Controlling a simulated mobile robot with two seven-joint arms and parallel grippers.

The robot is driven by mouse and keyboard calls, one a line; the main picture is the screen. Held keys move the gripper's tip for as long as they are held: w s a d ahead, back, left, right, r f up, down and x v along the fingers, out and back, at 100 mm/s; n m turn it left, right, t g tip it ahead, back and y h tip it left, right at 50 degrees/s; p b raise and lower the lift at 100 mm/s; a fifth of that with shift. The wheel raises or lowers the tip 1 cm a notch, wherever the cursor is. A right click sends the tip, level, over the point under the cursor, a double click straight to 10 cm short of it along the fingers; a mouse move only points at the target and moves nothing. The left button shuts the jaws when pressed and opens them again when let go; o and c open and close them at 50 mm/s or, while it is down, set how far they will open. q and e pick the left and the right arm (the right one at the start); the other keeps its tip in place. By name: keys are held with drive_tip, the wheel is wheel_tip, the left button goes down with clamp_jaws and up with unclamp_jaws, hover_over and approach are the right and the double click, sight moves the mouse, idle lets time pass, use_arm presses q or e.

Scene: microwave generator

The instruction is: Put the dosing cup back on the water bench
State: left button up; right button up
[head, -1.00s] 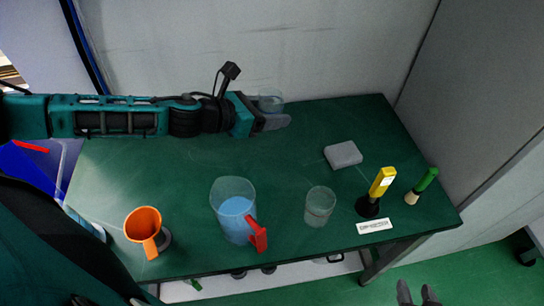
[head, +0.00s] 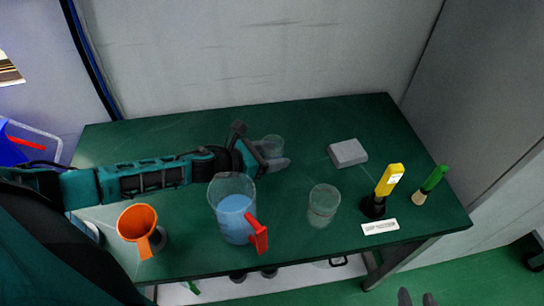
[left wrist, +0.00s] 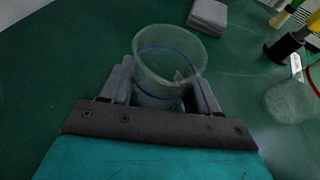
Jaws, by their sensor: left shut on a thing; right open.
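The dosing cup is a small clear cup (head: 272,145) with a blue line around it, which shows in the left wrist view (left wrist: 168,66). My left gripper (head: 274,160) is shut on it, with one finger on each side of its wall. The cup looks upright and empty, over the middle back part of the green water bench (head: 310,115). I cannot tell whether its base touches the bench top.
A clear jug (head: 232,210) of blue water with a red handle stands close in front of my left gripper. An orange funnel-like cup (head: 138,222), another clear beaker (head: 323,205), a grey block (head: 347,153), a yellow tool (head: 388,180) and a green-handled brush (head: 433,180) surround the free middle.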

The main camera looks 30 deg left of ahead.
use_arm(q)
drive_tip(key=shift+f, duration=0.15)
drive_tip(key=o, duration=1.1)
